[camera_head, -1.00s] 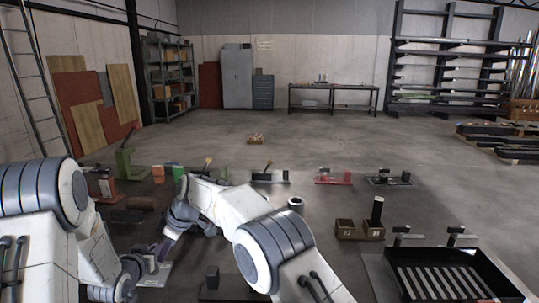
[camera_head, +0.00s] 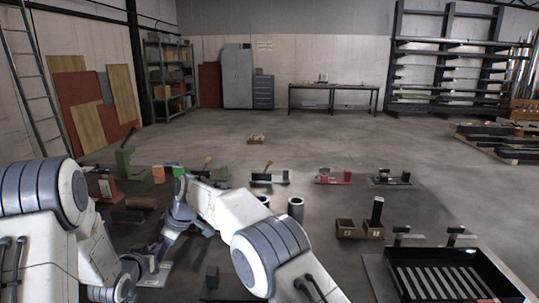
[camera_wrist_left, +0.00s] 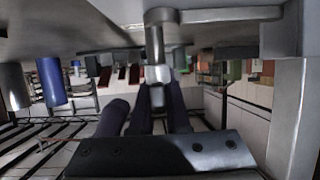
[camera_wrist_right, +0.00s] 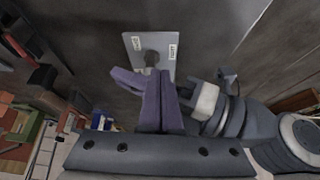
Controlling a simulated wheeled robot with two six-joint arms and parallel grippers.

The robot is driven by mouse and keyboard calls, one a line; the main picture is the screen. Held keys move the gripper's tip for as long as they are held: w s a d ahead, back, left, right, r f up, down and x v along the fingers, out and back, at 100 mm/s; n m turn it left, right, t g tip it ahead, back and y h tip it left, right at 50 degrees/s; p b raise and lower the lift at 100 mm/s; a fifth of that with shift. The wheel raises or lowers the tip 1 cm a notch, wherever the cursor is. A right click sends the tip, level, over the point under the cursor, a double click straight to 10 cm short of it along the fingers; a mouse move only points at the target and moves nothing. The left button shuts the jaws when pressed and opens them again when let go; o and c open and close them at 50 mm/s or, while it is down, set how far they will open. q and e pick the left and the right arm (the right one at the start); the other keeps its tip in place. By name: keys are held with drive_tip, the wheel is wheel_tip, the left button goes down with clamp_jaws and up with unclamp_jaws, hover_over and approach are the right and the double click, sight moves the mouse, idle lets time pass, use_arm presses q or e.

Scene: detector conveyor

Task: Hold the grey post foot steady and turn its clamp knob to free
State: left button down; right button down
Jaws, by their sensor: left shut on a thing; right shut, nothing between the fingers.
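The grey post foot (camera_head: 160,276) lies on the floor at the lower left of the head view, partly hidden by my arms. In the right wrist view its pale plate (camera_wrist_right: 134,42) carries two small labels, too small to read surely, and a dark clamp knob (camera_wrist_right: 151,60). My left gripper (camera_wrist_left: 158,104) is shut on part of the foot; a grey post with a pale collar (camera_wrist_left: 158,73) shows at its fingertips. My right gripper (camera_wrist_right: 152,82) is shut and empty, its purple fingers just short of the knob. I cannot tell whether they touch it.
Two grey cylinders (camera_head: 296,208) stand right of my right arm. A row of clamp-like fixtures, including a red one (camera_head: 333,178), lies behind.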

drive_tip(key=shift+w+a, duration=0.15)
drive_tip(key=shift+a, duration=0.15)
idle(0.5)
wheel_tip(320, 180, up, 6)
drive_tip(key=shift+d, duration=0.45)
idle(0.4)
wheel_tip(320, 180, down, 6)
drive_tip(key=shift+s+d, duration=0.15)
drive_tip(key=shift+s, duration=0.15)
idle(0.6)
